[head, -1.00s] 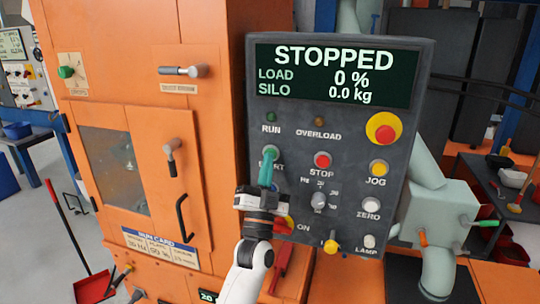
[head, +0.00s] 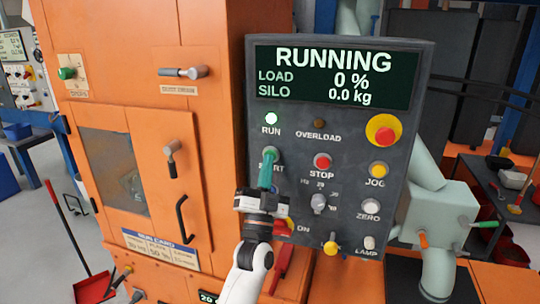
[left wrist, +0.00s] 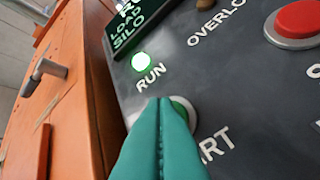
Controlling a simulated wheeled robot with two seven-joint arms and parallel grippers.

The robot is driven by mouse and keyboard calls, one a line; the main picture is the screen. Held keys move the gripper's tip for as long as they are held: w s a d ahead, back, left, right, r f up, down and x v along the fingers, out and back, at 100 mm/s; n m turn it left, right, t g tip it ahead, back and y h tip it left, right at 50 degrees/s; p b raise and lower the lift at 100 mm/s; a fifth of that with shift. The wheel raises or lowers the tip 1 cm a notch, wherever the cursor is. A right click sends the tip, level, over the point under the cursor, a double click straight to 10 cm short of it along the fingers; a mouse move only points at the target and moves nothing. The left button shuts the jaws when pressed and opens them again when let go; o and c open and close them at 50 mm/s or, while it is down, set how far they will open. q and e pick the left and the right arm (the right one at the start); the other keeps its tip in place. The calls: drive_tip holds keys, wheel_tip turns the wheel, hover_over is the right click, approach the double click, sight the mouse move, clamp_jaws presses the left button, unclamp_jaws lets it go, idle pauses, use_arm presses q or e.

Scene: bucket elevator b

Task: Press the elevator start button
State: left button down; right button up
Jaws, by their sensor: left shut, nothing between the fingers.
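The grey control panel (head: 292,130) stands in front of me, and its display (head: 335,77) reads RUNNING, LOAD 0 %, SILO 0.0 kg. The RUN lamp (head: 271,118) glows bright; it also shows lit green in the left wrist view (left wrist: 141,62). My left gripper (head: 267,160) has its teal fingers shut and empty, with the tips at the start button. In the left wrist view the fingertips (left wrist: 160,103) cover most of the green start button (left wrist: 186,110); whether they still touch it is hard to tell. My right gripper is out of view.
The red STOP button (head: 322,161) and yellow JOG button (head: 379,169) lie right of my fingers. A large red emergency button (head: 383,130) sits higher right. The orange cabinet (head: 170,110) with its handles stands at left.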

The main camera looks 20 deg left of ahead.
use_arm(q)
drive_tip(key=shift+s, duration=0.55)
drive_tip(key=s+p, duration=0.2)
drive_tip(key=s, duration=0.3)
drive_tip(key=shift+a+p, duration=0.1)
drive_tip(key=shift+p, duration=0.2)
idle(0.3)
